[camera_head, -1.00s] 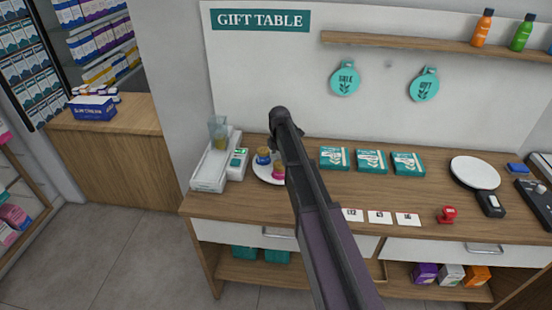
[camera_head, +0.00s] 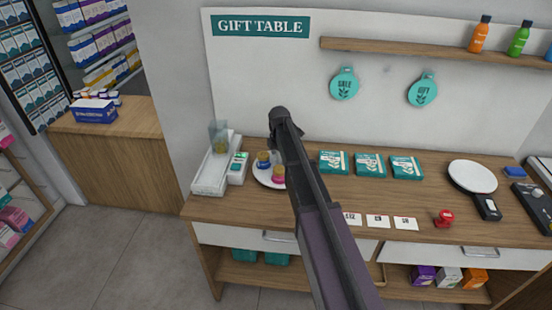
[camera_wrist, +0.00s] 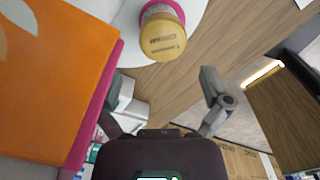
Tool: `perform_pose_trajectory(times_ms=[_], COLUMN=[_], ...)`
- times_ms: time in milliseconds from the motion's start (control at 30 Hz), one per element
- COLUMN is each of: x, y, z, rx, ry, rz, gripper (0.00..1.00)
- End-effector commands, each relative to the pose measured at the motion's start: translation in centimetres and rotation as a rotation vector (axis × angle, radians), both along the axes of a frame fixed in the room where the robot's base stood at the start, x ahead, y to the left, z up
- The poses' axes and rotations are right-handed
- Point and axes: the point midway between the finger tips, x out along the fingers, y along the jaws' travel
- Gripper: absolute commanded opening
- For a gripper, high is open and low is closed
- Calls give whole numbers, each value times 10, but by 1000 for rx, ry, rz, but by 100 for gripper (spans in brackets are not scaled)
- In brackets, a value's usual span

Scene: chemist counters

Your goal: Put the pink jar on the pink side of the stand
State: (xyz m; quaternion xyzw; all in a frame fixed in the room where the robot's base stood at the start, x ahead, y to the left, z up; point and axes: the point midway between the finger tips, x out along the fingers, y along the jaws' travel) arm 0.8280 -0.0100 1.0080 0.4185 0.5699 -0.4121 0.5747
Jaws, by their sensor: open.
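The pink jar (camera_head: 278,182) stands on a round white plate (camera_head: 258,182) at the left of the gift table, partly hidden by my arm.
Teal packets (camera_head: 370,165), white cards (camera_head: 378,221), a red stamp (camera_head: 444,218) and a round mirror (camera_head: 472,177) lie to the right.

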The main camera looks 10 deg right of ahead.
Motion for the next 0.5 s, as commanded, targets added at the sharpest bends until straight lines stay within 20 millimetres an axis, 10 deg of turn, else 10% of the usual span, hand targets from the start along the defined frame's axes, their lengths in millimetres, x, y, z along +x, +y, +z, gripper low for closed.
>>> perform_pose_trajectory(times_ms=[500], x=[-31], y=[1], z=[0], rx=[2], ry=[2], rz=[-171], gripper=[100])
